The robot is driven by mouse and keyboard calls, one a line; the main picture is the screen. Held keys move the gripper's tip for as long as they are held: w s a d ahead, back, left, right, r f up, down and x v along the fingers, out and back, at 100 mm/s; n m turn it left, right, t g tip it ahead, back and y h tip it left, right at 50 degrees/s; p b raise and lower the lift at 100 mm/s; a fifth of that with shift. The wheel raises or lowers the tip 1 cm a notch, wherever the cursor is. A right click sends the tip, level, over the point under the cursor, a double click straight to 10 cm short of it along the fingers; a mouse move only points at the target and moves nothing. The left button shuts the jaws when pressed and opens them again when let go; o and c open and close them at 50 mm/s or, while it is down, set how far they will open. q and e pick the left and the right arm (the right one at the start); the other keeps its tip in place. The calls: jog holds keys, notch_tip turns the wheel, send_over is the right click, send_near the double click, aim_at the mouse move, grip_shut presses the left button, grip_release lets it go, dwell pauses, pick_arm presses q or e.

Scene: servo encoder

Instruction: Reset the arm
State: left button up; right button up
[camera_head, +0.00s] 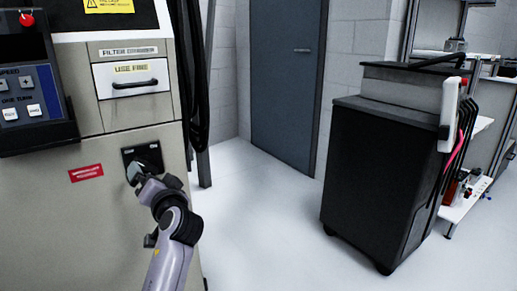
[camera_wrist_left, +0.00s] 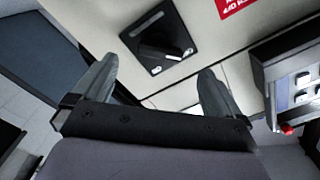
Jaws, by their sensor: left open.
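My left gripper (camera_head: 137,171) is in front of the beige machine cabinet (camera_head: 45,215), close to a black plate with a rotary switch (camera_head: 148,155). The gripper partly hides that plate in the head view. In the left wrist view, the two grey fingers of my left gripper (camera_wrist_left: 155,82) are spread wide with nothing between them. The rotary switch (camera_wrist_left: 160,50), with its dark knob, shows beyond the fingertips, and I see no contact. My right gripper is in neither view.
A control panel (camera_head: 35,98) juts out at left. A drawer handle (camera_head: 135,84) sits above the switch. A red label (camera_head: 86,173) is beside it. Black cables (camera_head: 195,80) hang at the cabinet's right edge. A black wheeled cart (camera_head: 375,175) stands right. White floor (camera_head: 260,220) between is clear.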

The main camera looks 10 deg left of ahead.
pick_arm(q)
jog(key=s+d+f+m+t+h+p, duration=0.1)
jog(key=s+d+f+m+h+p, duration=0.4)
jog(key=s+d+f+h+p, duration=0.8)
jog(key=s+d+r+g+h+p, duration=0.1)
jog(key=s+d+r+p, duration=0.1)
jog(key=s+p, duration=0.4)
jog(key=s+d+r+n+g+h+p, duration=0.1)
jog(key=s+d+r+p, duration=0.1)
jog(key=s+p, duration=0.5)
jog(key=shift+s+d+r+n+h, duration=0.2)
jog(key=shift+s+r+n+h, duration=0.15)
jog(key=shift+s+r, duration=0.2)
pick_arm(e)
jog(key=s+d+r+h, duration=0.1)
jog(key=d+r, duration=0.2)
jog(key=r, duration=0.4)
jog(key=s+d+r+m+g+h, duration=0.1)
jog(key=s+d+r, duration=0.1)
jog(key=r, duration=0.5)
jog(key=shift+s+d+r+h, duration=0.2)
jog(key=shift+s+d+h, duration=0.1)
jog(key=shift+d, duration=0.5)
